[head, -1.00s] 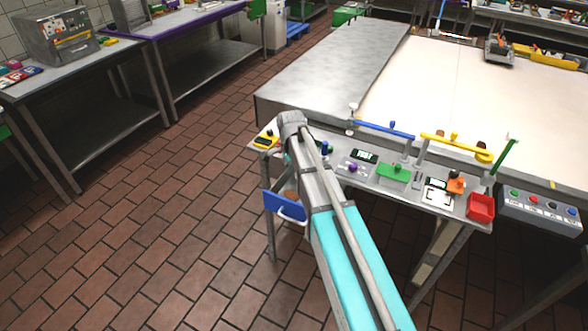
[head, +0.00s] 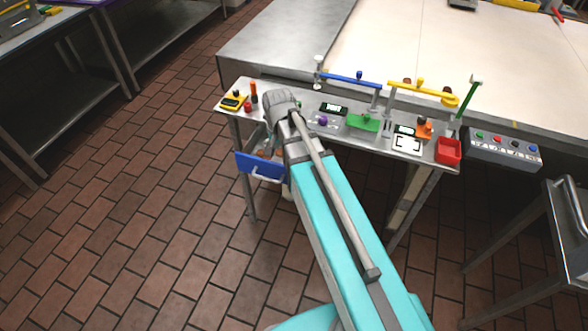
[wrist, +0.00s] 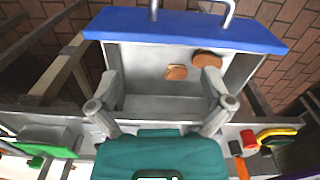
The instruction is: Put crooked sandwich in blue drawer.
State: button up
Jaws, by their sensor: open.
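The blue drawer (head: 258,168) hangs pulled out under the left end of the steel bench in the head view. In the wrist view the drawer's blue front (wrist: 185,27) and grey inside show. Two brown sandwich-like pieces lie inside: one (wrist: 177,72) lies flat near the middle, and another (wrist: 207,57) is by the right wall, partly behind a finger. I cannot tell which one is the crooked sandwich. My gripper (wrist: 162,85) is open and empty, its fingers spread over the drawer's opening. My arm hides the gripper in the head view.
The bench top carries a yellow device (head: 233,102), a green block (head: 362,122) and a red bin (head: 448,150). A large pale table (head: 430,50) stands behind. A steel cart (head: 545,230) is at the right. The tiled floor left of the drawer is clear.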

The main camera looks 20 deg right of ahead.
jog(key=s+d+n, duration=0.2)
jog(key=s+n, duration=0.3)
jog(key=s, duration=0.3)
jog(key=shift+s+n, duration=0.35)
jog(key=shift+n, duration=0.05)
dwell(0.6)
